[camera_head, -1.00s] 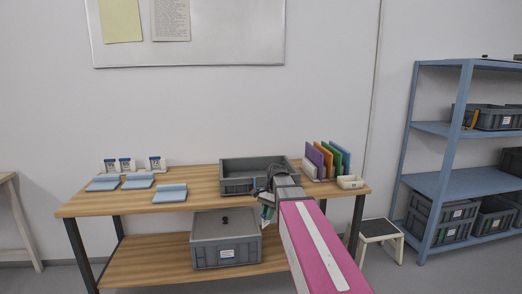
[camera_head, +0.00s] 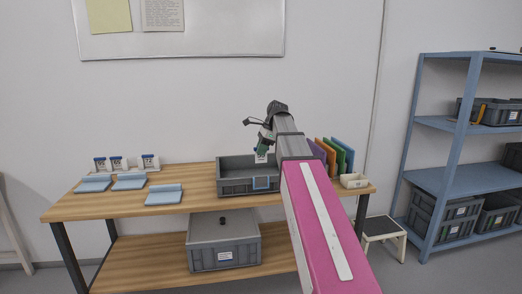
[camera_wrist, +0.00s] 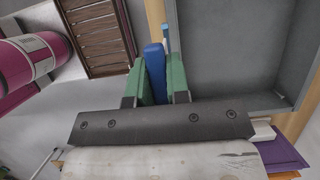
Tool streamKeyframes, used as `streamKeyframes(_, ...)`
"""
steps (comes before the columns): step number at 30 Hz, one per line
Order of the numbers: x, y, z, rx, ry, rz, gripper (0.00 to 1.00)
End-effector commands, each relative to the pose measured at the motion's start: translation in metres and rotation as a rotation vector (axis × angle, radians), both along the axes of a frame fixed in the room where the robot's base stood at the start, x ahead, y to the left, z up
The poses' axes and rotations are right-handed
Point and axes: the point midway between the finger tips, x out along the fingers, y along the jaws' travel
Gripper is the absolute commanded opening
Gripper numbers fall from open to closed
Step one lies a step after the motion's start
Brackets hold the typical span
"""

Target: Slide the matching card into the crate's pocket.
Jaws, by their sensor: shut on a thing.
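The grey crate (camera_head: 232,187) stands on the table; its light blue pocket (camera_head: 262,183) is on the front wall. My gripper (camera_head: 263,148) is shut on a card (camera_head: 261,158), above the pocket and apart from it. In the wrist view my gripper's green fingers (camera_wrist: 156,85) pinch the card's blue edge (camera_wrist: 154,62). The crate (camera_wrist: 225,50) lies to their right, with a narrow bit of the blue pocket (camera_wrist: 167,38) close by. The held card's print cannot be read. Several other cards (camera_head: 117,163) stand upright at the table's left back.
Several light blue holders (camera_head: 163,195) lie on the table's left. Coloured folders (camera_head: 335,152) and a small cream tray (camera_head: 353,181) are at the right end. A lidded grey bin (camera_head: 223,242) sits on the lower shelf. A blue rack (camera_head: 455,183) stands farther right.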

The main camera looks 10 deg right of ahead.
Motion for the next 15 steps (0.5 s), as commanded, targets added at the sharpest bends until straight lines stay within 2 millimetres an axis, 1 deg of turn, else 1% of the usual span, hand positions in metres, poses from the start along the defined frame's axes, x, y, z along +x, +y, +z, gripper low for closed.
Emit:
streamKeyframes(8,-0.001,0.0,-0.017,0.0,0.001,0.001,0.0)
streamKeyframes(15,-0.001,0.0,-0.038,0.0,0.001,0.001,0.0)
